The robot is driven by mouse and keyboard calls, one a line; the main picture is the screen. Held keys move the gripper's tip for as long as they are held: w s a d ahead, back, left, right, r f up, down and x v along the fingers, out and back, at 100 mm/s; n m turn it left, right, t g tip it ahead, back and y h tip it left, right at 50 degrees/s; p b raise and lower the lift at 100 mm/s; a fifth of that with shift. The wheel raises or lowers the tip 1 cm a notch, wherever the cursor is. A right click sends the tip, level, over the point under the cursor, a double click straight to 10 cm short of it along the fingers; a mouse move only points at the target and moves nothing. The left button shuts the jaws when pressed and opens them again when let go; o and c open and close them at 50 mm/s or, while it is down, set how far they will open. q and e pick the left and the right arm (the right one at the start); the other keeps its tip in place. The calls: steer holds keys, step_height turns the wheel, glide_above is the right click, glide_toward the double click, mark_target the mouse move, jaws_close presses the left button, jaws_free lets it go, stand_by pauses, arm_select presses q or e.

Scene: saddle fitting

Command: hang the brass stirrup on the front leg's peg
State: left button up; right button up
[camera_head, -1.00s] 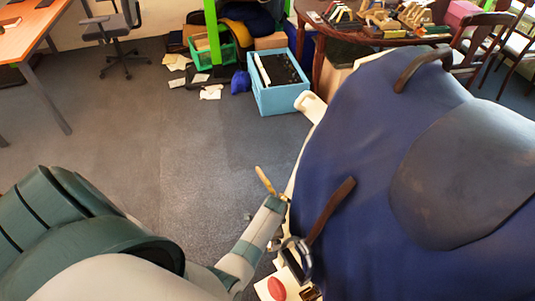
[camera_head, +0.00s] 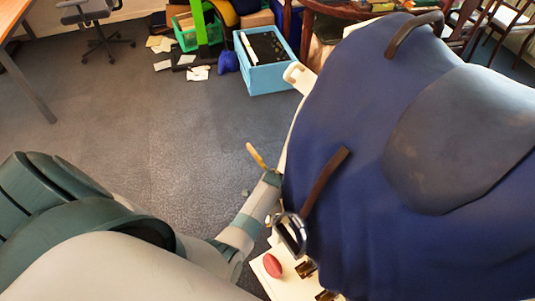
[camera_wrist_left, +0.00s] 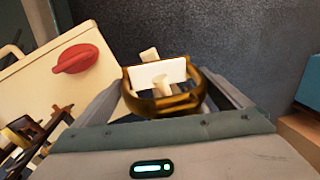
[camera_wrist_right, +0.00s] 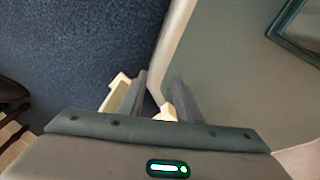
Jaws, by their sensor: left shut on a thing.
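The brass stirrup (camera_wrist_left: 165,105) is between the fingers of my left gripper (camera_wrist_left: 168,95) in the left wrist view, with its opening facing the camera. A white plate and a cream stem (camera_wrist_left: 149,54) show in and above its opening; I cannot tell if the stem passes through. In the head view the left gripper (camera_head: 268,187) is beside the saddle's left edge, with a thin gold-coloured piece (camera_head: 257,156) at its tip, likely the stirrup edge-on.
The blue saddle (camera_head: 350,120) fills the right of the head view. A cream board (camera_head: 262,285) with a red oval (camera_head: 273,265) is below it, near a metal ring (camera_head: 291,232). A blue crate (camera_head: 268,80) stands behind. The carpet (camera_head: 150,130) is clear at left.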

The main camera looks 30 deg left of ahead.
arm_select(q)
steer(key=shift+w+d+r, duration=0.15)
steer(key=shift+w+d, duration=0.2)
steer(key=shift+w, duration=0.05)
steer(key=o, duration=0.8)
steer(key=shift+d, duration=0.1)
steer(key=shift+w+r, duration=0.1)
steer(key=shift+r, duration=0.7)
steer(key=r, duration=0.3)
steer(key=s+r, duration=0.1)
steer(key=r, duration=0.1)
steer(key=shift+d+r+p, duration=0.25)
steer(key=shift+r+p, duration=0.05)
steer(key=shift+p, duration=0.05)
steer(key=shift+s, duration=0.2)
steer(key=shift+s+a, duration=0.15)
steer(key=shift+a, duration=0.05)
steer(key=shift+s+a+f, duration=0.1)
